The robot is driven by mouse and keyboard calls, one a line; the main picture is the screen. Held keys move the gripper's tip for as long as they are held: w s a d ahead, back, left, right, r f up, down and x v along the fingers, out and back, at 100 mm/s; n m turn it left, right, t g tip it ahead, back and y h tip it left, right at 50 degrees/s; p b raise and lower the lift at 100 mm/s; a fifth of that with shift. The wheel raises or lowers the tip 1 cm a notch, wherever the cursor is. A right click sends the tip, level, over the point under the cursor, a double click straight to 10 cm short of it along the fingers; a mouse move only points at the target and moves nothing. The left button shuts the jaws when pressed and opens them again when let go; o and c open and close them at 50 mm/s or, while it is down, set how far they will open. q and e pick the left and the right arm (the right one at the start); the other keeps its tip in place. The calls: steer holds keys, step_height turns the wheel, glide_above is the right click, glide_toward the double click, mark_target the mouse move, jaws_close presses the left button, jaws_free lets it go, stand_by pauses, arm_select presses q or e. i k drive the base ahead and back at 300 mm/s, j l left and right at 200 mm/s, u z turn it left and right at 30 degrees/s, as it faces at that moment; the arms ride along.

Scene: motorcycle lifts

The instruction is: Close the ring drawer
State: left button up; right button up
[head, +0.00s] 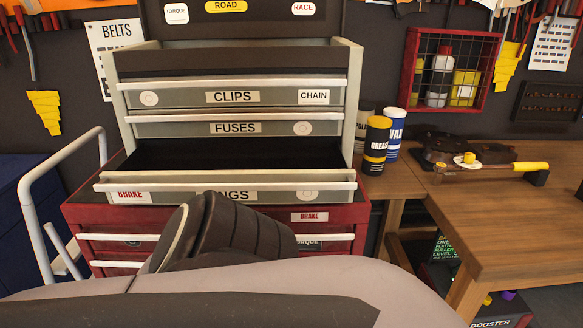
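The ring drawer (262,195) is the lowest drawer of the grey tool chest, in the middle of the head view. It is pulled out toward me, and its dark inside shows behind its front. Its pale bar handle (225,186) runs along the top of the front. The inside looks empty from here. Neither of my grippers can be made out in this view.
The clips drawer (190,97) and fuses drawer (180,129) above are shut. A red chest (335,217) stands below. Cans, including a grease can (376,145), stand to the right on a wooden bench (500,222). A white tubular handle (36,225) rises at left.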

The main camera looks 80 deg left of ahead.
mark_target(137, 180)
steer(key=u, duration=2.95)
steer(key=k+z, duration=0.25)
steer(key=i+l, duration=0.05)
steer(key=i, duration=0.05)
